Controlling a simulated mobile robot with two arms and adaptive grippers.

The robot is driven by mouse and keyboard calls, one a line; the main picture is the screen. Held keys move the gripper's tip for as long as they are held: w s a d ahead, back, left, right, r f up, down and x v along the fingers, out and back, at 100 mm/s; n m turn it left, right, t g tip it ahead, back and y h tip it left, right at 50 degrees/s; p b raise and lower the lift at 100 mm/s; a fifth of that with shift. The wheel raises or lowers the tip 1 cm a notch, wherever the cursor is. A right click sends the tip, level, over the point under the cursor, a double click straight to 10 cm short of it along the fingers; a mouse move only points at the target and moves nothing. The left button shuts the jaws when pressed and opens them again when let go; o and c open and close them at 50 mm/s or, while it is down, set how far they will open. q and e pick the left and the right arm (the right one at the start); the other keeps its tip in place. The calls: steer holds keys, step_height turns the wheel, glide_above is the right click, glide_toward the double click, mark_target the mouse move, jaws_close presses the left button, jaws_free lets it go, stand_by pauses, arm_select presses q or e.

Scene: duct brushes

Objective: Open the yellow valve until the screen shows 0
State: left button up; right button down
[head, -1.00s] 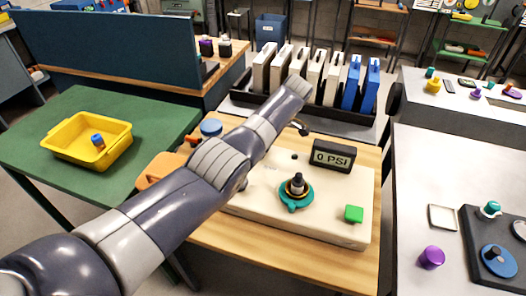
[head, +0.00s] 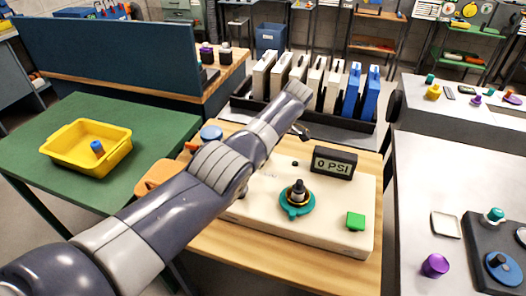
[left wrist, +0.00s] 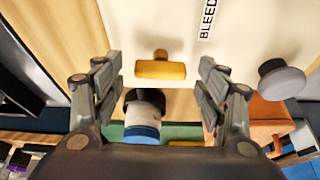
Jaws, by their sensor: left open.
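The screen (head: 333,163) stands at the back of the cream panel (head: 270,222) and reads 0 PSI in the head view. The yellow valve's handle (left wrist: 160,69) is a short T-shaped bar on the cream panel in the left wrist view. My left gripper (left wrist: 160,82) is open, with one finger to each side of the yellow handle in that picture. I see no contact, and cannot tell the remaining distance. In the head view my left arm covers the yellow valve and the gripper. My right gripper is not in view.
The panel also bears a teal ring with a black knob (head: 297,197) and a green block (head: 355,221). A grey round knob (left wrist: 282,79) and the word BLEED are near the yellow handle. A yellow bin (head: 70,160) sits on the green table at left.

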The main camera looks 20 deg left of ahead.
arm_select(q)
steer(key=shift+d+r, duration=0.15)
steer(key=shift+r, duration=0.15)
steer(key=v, duration=1.1)
steer(key=shift+r, duration=0.2)
